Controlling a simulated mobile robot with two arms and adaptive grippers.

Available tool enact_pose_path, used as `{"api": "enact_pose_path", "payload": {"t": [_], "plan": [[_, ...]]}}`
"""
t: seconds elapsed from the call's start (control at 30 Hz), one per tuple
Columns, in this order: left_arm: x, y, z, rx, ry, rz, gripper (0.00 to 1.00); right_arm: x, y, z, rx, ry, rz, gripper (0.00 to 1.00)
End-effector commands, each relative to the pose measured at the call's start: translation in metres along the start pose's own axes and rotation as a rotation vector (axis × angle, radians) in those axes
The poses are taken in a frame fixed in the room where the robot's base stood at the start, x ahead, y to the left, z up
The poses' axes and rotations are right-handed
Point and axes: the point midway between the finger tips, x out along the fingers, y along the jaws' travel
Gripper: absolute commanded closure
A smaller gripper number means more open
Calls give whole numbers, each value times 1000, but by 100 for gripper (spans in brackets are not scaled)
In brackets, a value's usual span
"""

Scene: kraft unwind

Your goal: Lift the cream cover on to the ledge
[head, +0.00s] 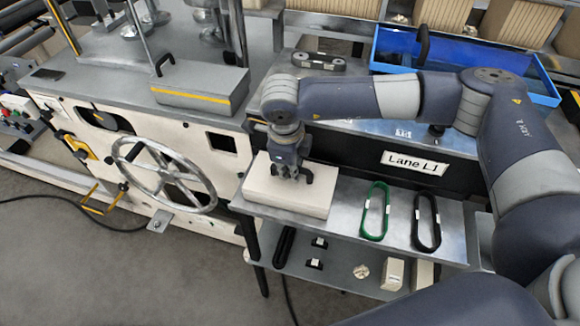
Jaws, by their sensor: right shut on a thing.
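The cream cover (288,202) is a flat, pale, box-like piece. It is at the left end of the grey metal ledge (345,222) below the Lane L1 sign. My right gripper (291,177) points down at the middle of its top and is shut on it, probably on a handle that the fingers hide. The cover looks level. I cannot tell whether its underside touches the ledge or hangs just above it. My left gripper is not in view.
A green loop (375,211) and a black loop (427,222) lie on the ledge, right of the cover. A lower shelf (335,272) holds small parts. A handwheel (164,174) stands out at left. A blue tray (400,50) is behind.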

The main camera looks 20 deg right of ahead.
Motion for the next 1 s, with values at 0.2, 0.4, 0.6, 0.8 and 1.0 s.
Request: {"api": "enact_pose_path", "payload": {"t": [0.2,0.4,0.6,0.8,1.0], "plan": [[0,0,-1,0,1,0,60,0,0,0,0,-1,-1,65],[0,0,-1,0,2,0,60,0,0,0,0,0,0,65],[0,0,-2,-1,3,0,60,-8,0,0,1,-1,0,65],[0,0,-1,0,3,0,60,-45,-1,1,0,-4,-3,65],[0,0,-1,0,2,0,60,-87,-1,1,0,-4,-3,65]]}}
